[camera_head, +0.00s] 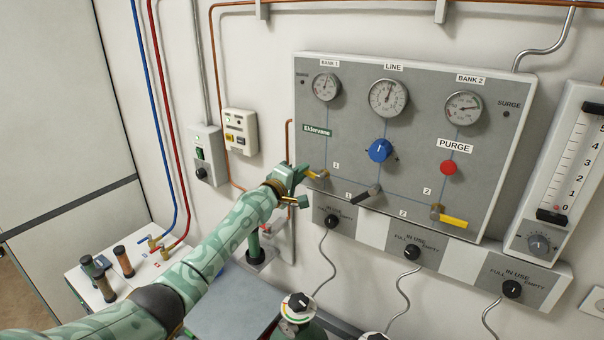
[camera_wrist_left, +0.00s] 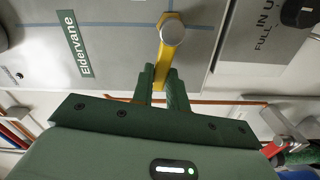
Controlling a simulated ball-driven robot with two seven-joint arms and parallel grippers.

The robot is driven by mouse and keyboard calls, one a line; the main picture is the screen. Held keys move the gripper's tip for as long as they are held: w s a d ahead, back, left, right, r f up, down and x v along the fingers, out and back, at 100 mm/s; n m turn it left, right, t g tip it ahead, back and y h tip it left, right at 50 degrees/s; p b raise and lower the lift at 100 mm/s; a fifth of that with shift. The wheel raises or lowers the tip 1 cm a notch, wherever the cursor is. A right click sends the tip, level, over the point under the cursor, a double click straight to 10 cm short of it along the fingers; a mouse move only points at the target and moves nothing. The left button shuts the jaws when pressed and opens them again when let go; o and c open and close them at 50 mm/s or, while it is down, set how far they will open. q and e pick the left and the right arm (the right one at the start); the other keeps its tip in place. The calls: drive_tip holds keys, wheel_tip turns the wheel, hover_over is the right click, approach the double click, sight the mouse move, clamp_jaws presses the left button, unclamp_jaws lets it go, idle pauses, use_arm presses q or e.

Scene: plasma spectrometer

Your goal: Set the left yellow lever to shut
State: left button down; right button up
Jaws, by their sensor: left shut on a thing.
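The left yellow lever (camera_head: 314,175) is at the lower left of the grey gas panel (camera_head: 350,130), by a label "1". Its handle points left from its round pivot, roughly level, and its outer end is hidden by my gripper in the head view. My left gripper (camera_head: 303,178) is at that handle, coming from the left. In the left wrist view, the yellow handle (camera_wrist_left: 169,62) runs from the silver pivot cap down between the two green fingers (camera_wrist_left: 161,85), which are shut on it. My right gripper is in neither view.
A black lever (camera_head: 368,195) and a second yellow lever (camera_head: 452,221) sit further right on the panel. A blue knob (camera_head: 380,150) and red purge button (camera_head: 448,168) are above. Selector knobs (camera_head: 412,252) line the strip below. A switch box (camera_head: 240,132) is on the wall at left.

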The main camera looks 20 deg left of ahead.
use_arm(q)
drive_tip(key=shift+f+n, duration=0.5)
drive_tip(key=shift+n, duration=0.6)
drive_tip(key=c, duration=1.4)
unclamp_jaws()
drive_tip(key=shift+f, duration=0.1)
drive_tip(key=s+p, duration=0.1)
drive_tip(key=s, duration=0.4)
drive_tip(key=s+a+p, duration=0.1)
drive_tip(key=s+p, duration=0.1)
drive_tip(key=s, duration=0.3)
drive_tip(key=s+a+p, duration=0.1)
drive_tip(key=s, duration=0.5)
drive_tip(key=shift+s+a+p, duration=0.1)
drive_tip(key=shift+a+p, duration=0.1)
drive_tip(key=shift+p, duration=0.2)
